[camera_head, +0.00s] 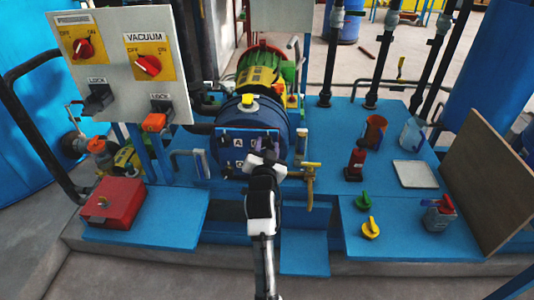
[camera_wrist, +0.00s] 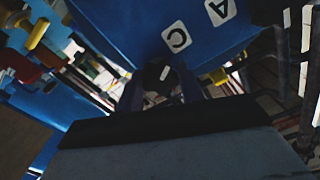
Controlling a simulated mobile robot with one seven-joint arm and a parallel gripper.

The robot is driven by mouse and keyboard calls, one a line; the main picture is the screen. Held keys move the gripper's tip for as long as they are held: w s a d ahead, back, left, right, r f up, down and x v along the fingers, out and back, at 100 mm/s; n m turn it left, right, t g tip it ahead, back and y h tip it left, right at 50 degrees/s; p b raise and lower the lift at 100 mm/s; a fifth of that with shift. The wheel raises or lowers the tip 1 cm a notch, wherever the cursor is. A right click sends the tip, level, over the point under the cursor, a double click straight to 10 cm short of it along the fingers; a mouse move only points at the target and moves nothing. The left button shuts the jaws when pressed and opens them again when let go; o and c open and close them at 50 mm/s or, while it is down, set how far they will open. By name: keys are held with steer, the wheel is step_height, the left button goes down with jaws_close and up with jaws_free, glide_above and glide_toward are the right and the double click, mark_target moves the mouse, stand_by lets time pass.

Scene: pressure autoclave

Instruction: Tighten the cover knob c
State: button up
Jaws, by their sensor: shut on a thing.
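The blue autoclave vessel (camera_head: 250,112) stands at the middle, its blue square cover (camera_head: 232,152) facing me with white letter labels. In the wrist view the cover (camera_wrist: 130,25) fills the top, with label C (camera_wrist: 177,37) and label A (camera_wrist: 220,10) upside down. The dark cover knob c (camera_wrist: 158,71) lies just below label C, between the two fingers of my gripper (camera_wrist: 162,84). The gripper is shut on it. In the head view my gripper (camera_head: 263,164) is at the cover's lower right and hides the knob there.
A brass-coloured valve (camera_head: 310,172) stands right of the gripper. A switch panel (camera_head: 122,62) is at the upper left and a red box (camera_head: 113,200) at the lower left. Green (camera_head: 363,201) and yellow (camera_head: 371,228) knobs stand on the right of the blue bench.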

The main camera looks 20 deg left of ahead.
steer(key=m+b, duration=0.4)
steer(key=m, duration=0.1)
steer(key=shift+f+m, duration=0.2)
steer(key=shift+m, duration=0.1)
steer(key=m+b, duration=0.4)
steer(key=m, duration=0.2)
steer(key=m+b, duration=0.4)
steer(key=m, duration=0.2)
steer(key=shift+m, duration=0.3)
steer(key=m+b, duration=0.3)
steer(key=m, duration=0.2)
steer(key=shift+r+m+b, duration=0.15)
steer(key=shift+m+b, duration=0.15)
steer(key=shift+m, duration=0.1)
steer(key=o, duration=1)
steer(key=shift+r, duration=0.1)
